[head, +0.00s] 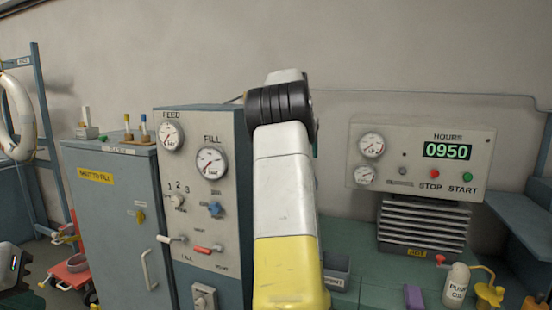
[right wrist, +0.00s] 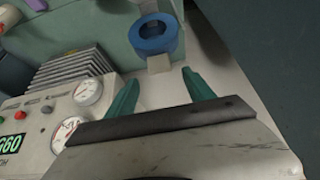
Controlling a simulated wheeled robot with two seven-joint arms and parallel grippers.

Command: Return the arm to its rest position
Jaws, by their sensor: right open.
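In the head view, my right arm (head: 285,185), white and yellow with a black joint, rises in the middle of the picture before the control panel. Its gripper is hidden there. In the right wrist view, my right gripper (right wrist: 160,90) shows two teal fingers spread apart with nothing between them.
The feed and fill panel (head: 190,245) stands just left of the arm, beside a grey-blue cabinet (head: 110,215). To the right, the hours panel (head: 405,150) reads 0950 above a green bench. A pump oil bottle (head: 456,285) and yellow funnel (head: 489,295) stand there.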

